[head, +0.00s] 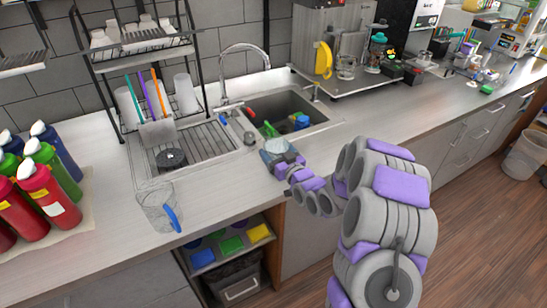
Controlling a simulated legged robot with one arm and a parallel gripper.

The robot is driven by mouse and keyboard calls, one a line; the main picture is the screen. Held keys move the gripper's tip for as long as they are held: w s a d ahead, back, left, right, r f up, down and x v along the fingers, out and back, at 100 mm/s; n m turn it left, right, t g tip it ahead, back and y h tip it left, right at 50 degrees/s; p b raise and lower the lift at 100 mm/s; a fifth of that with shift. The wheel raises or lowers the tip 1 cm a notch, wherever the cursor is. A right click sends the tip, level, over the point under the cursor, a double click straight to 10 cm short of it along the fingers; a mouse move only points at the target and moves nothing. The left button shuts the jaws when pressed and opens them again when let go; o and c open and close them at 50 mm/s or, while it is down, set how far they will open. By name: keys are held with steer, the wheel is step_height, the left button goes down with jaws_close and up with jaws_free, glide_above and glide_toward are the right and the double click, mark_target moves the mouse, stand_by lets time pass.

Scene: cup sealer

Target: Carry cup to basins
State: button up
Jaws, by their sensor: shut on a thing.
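My gripper (286,163) is over the counter's front part, just in front of the sink. It is shut on a small pale grey-blue thing (275,147) that looks like the cup. The fingers partly hide it, and I cannot tell how far it is above the counter. The sink basin (318,117) lies just behind the gripper, with a green thing (269,129) and a blue thing (301,121) inside. A ribbed drainboard (200,150) is to the left of the basin.
A clear pitcher with a blue handle (158,208) stands near the counter's front edge. Red, green and blue bottles (48,195) stand at left. A black rack (135,50) and the tap (222,75) rise behind. The counter right of the sink is clear in front.

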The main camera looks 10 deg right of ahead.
steer(key=shift+d+f, duration=0.85)
steer(key=shift+d, duration=0.1)
steer(key=shift+a, duration=1.1)
steer(key=o, duration=1.2)
steer(key=shift+a, duration=0.6)
steer(key=shift+c, duration=0.2)
steer(key=shift+o, duration=0.3)
steer(key=shift+d, duration=1.4)
steer(key=s, duration=0.4)
steer(key=shift+a, duration=0.4)
steer(key=p+v, duration=0.5)
steer(key=v, duration=0.3)
